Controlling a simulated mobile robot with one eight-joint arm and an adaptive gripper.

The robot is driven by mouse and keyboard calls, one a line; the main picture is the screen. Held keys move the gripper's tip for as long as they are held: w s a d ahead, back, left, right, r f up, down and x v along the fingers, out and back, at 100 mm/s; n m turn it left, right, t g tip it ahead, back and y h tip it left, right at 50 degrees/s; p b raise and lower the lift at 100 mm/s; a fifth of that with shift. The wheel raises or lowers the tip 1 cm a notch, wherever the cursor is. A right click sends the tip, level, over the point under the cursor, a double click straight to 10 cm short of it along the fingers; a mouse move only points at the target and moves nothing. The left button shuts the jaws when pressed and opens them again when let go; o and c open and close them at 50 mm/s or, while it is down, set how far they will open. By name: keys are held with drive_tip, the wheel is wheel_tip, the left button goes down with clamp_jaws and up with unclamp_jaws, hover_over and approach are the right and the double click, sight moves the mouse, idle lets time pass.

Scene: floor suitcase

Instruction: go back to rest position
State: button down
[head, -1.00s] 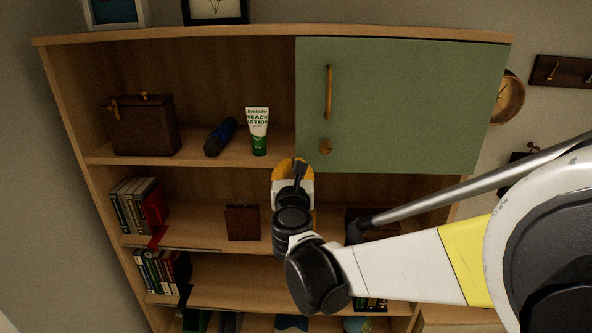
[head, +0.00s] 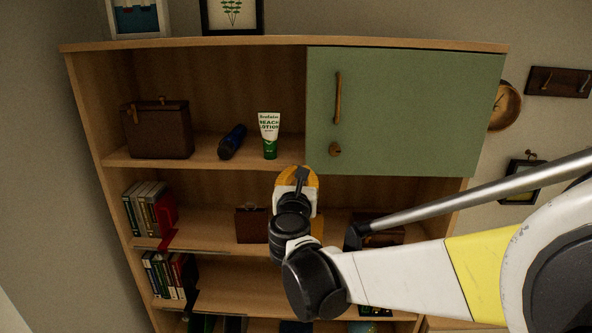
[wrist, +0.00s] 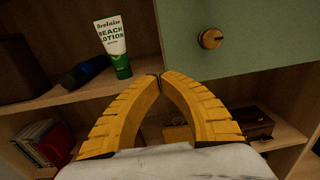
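My gripper (wrist: 160,77) has two yellow ridged fingers whose tips meet, and nothing shows between them. In the head view my gripper (head: 297,178) is in front of the bookcase, just below the green door. The arm is folded across the lower right of that view. The bookcase (head: 222,256) fills the middle of the view, and its upper right green door (head: 410,110) is closed.
On the upper shelf are a brown case (head: 157,130), a dark blue bottle (head: 232,141) lying down and a white-green lotion tube (head: 269,135). Books (head: 147,208) and small brown cases (head: 252,222) are below. A hook rack (head: 558,81) is on the right wall.

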drive_tip(key=s+n+b, duration=0.1)
drive_tip(key=s+b, duration=0.1)
drive_tip(key=s, duration=0.5)
drive_tip(key=s+d+f+n+g+b, duration=0.3)
drive_tip(key=s+d+f+n+b, duration=0.3)
drive_tip(key=f+n, duration=0.6)
drive_tip(key=s+d+f+n+g+b, duration=0.4)
drive_tip(key=s+d+f+n+b, duration=0.3)
drive_tip(key=f, duration=0.7)
drive_tip(key=s+d+f+n+g+y+b, duration=0.1)
drive_tip(key=s+d+f+n+g+b, duration=0.3)
drive_tip(key=s+f+n+b, duration=0.5)
wheel_tip(320, 180, down, 4)
drive_tip(key=s+d+n, duration=0.2)
drive_tip(key=n, duration=0.5)
drive_tip(key=shift+s+d+n, duration=0.3)
drive_tip(key=shift+s+d, duration=0.05)
drive_tip(key=shift+s, duration=0.05)
drive_tip(key=shift+r, duration=0.15)
